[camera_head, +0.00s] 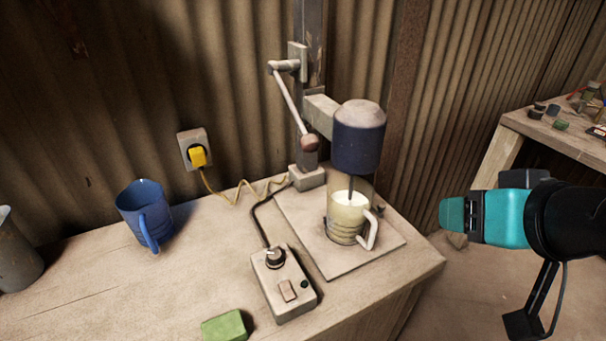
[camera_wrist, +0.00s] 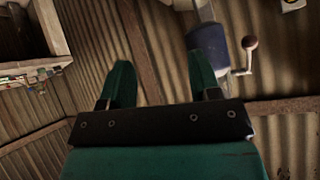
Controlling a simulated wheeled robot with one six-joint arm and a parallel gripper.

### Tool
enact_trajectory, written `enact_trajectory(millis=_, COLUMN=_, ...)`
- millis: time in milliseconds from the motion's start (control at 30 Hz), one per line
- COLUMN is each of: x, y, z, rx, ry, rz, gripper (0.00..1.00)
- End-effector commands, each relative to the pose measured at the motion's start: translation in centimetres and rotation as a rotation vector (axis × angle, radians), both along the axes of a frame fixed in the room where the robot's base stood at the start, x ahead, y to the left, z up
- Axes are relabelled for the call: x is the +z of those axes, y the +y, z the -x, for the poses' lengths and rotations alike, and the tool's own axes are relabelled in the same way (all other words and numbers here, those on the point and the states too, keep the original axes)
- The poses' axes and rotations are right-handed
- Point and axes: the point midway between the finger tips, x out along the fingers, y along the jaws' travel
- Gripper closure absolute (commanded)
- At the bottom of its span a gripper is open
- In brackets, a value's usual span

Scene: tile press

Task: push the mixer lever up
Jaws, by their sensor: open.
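The mixer lever (camera_head: 289,103) is a pale rod hinged on the mixer's post, hanging down and slanting right to a brown knob (camera_head: 310,144). The mixer head (camera_head: 359,140) is dark blue with a pale cap, its shaft reaching into a glass jug (camera_head: 347,217) of pale liquid. My gripper (camera_head: 455,214) is to the right of the mixer, clear of the table and touching nothing. In the wrist view my two green fingers (camera_wrist: 163,82) are apart and empty. The lever knob (camera_wrist: 249,43) and blue head (camera_wrist: 221,48) show beyond them, right of the right finger.
A switch box (camera_head: 284,281) with a knob stands at the table's front, a green block (camera_head: 224,326) near it. A blue mug (camera_head: 146,212) is at left. A yellow plug (camera_head: 198,156) sits in the wall socket. Another table (camera_head: 560,137) with small items is at right.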

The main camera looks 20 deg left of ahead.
Motion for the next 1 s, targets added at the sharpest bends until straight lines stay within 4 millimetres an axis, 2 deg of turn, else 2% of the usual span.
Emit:
enact_trajectory(millis=33, x=-2.6, y=1.9, z=-0.5, rx=0.020, ry=-0.099, rz=-0.031, gripper=0.43)
enact_trajectory(millis=167, x=-2.9, y=6.2, z=-1.0, rx=0.099, ry=-0.365, rz=-0.149, gripper=0.43)
enact_trajectory(millis=300, x=-2.3, y=9.8, z=0.7, rx=0.222, ry=-0.555, rz=-0.261, gripper=0.43)
enact_trajectory(millis=433, x=-1.7, y=11.5, z=2.1, rx=0.297, ry=-0.642, rz=-0.320, gripper=0.43)
enact_trajectory(millis=567, x=-1.1, y=12.4, z=2.2, rx=0.319, ry=-0.665, rz=-0.338, gripper=0.43)
enact_trajectory(millis=767, x=-0.7, y=14.5, z=0.2, rx=0.316, ry=-0.663, rz=-0.336, gripper=0.43)
enact_trajectory(millis=1000, x=-0.5, y=18.1, z=-2.9, rx=0.316, ry=-0.663, rz=-0.335, gripper=0.43)
